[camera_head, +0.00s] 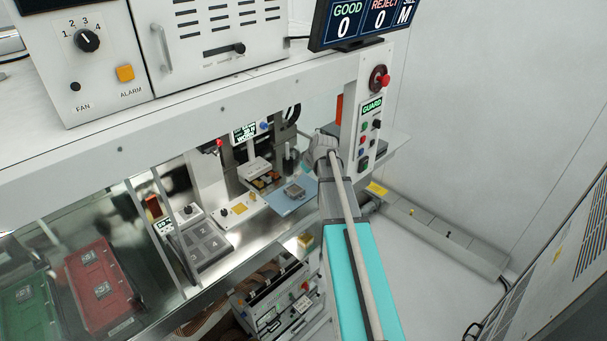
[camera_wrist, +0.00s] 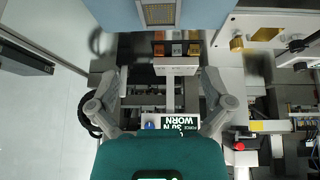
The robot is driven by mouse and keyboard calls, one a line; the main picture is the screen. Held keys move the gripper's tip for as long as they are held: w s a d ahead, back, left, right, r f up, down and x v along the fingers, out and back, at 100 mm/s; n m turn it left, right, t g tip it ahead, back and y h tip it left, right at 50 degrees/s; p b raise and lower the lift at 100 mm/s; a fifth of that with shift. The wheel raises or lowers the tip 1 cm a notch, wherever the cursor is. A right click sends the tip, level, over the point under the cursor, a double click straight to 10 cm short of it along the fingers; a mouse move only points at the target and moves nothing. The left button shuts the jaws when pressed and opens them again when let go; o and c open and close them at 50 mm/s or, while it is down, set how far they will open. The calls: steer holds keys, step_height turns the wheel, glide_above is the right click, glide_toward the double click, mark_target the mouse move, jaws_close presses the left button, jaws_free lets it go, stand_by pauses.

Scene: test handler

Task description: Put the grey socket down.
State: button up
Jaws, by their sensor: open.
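The grey socket (camera_head: 294,190) rests on a light blue mat (camera_head: 283,207) inside the machine bay. In the wrist view the socket (camera_wrist: 158,12) is cut by the top edge, with a tan square centre, and the blue mat (camera_wrist: 112,14) lies around it. My gripper (camera_wrist: 160,76) is open, its two fingers wide apart with nothing between them. The socket lies beyond the fingertips, apart from them in the picture. In the head view my gripper (camera_head: 318,150) is small and partly hidden by my arm, so its fingers are hard to make out there.
A white post with a GUARD panel (camera_head: 372,106) and a red button stands close to my arm. Left of the mat are a press station (camera_head: 257,168) and a numbered grey tray (camera_head: 205,245). Red (camera_head: 103,284) and green trays lie behind glass at the left.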

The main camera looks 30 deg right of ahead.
steer(key=shift+a, duration=0.1)
steer(key=s+a+f+m+g, duration=0.1)
steer(key=s+a+g, duration=0.2)
steer(key=s+a, duration=0.8)
steer(key=s+a+f+m+g+h, duration=0.1)
steer(key=s+a+m+g, duration=0.1)
steer(key=s+a, duration=0.9)
steer(key=shift+s+a+f+g, duration=0.15)
steer(key=shift+s+f+g, duration=0.1)
steer(key=shift+s+g, duration=0.15)
steer(key=shift+w, duration=0.1)
